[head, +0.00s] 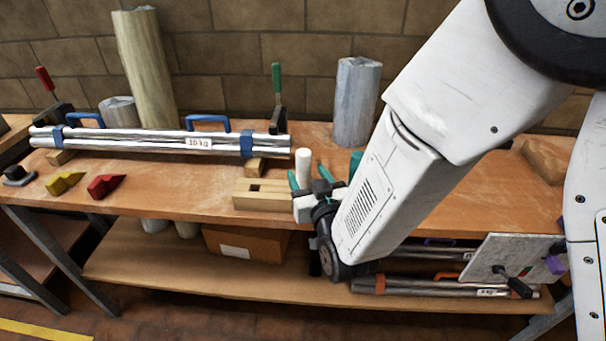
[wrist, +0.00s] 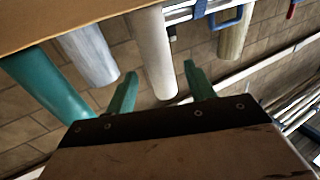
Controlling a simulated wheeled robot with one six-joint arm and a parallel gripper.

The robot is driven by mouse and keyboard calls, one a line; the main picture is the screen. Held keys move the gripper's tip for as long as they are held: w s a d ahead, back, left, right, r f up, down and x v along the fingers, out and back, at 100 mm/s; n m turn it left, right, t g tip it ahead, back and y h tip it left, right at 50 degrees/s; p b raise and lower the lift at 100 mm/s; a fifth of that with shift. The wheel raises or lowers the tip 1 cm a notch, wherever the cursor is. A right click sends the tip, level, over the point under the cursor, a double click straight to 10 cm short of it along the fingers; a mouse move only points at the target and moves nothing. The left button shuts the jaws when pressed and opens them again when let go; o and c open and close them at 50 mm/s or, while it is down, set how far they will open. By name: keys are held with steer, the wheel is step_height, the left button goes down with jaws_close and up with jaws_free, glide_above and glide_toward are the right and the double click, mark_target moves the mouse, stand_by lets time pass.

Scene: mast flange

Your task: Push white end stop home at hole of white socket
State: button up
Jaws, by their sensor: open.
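A white upright cylinder (head: 302,165), which may be the white end stop, stands at the bench's front part, just right of a pale wooden block with a dark slot. It also shows in the wrist view (wrist: 152,50), which looks upside down. My gripper (head: 307,177) is open, with its green fingers beside the cylinder. In the wrist view the gripper (wrist: 159,70) has one finger on each side of the cylinder, with gaps visible. The cylinder's lower end is hidden by my gripper in the head view. I cannot make out the white socket or its hole.
The slotted wooden block (head: 250,201) is left of my gripper. A teal cylinder (wrist: 45,85) and a grey cylinder (head: 357,100) stand nearby. Shiny tubes (head: 150,141) lie behind left. Yellow (head: 64,182) and red (head: 104,186) wedges lie far left. Bench between is clear.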

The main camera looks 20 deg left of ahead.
mark_target(305, 171)
steer(key=x, duration=0.3)
steer(key=shift+w+a, duration=0.1)
steer(key=shift+w, duration=0.15)
steer(key=shift+r, duration=0.1)
steer(key=c, duration=1.1)
